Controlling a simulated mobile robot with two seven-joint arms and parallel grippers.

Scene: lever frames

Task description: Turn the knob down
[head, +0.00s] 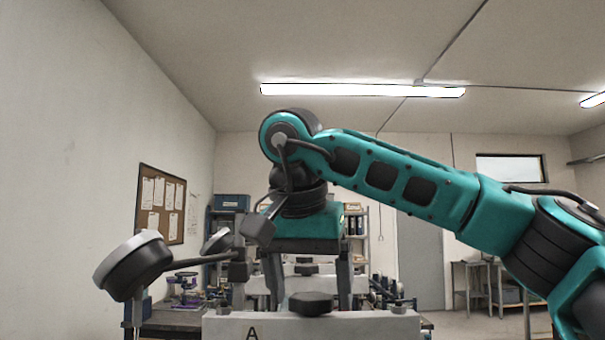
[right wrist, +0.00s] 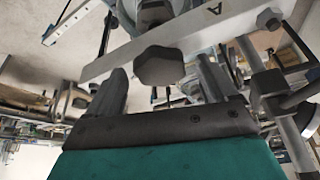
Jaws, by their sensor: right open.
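A dark, many-sided knob (head: 310,303) sits at the top middle of a pale frame marked A (head: 370,326). The knob also shows in the right wrist view (right wrist: 158,67), in front of the frame's white bar (right wrist: 215,38). My right gripper (head: 309,290) points down just beyond the knob, its fingers spread to either side of it in the picture. In the right wrist view the open fingers (right wrist: 161,84) show the knob between and just past their tips. I cannot tell whether they touch it. The fingertips are partly hidden behind the frame in the head view. My left gripper is out of view.
A large round lever end (head: 133,265) sticks out left of the frame on a thin rod, with a similar one (head: 218,241) behind. More pale frames with a dark knob (head: 306,268) stand farther back. Shelves (head: 355,240) line the far wall.

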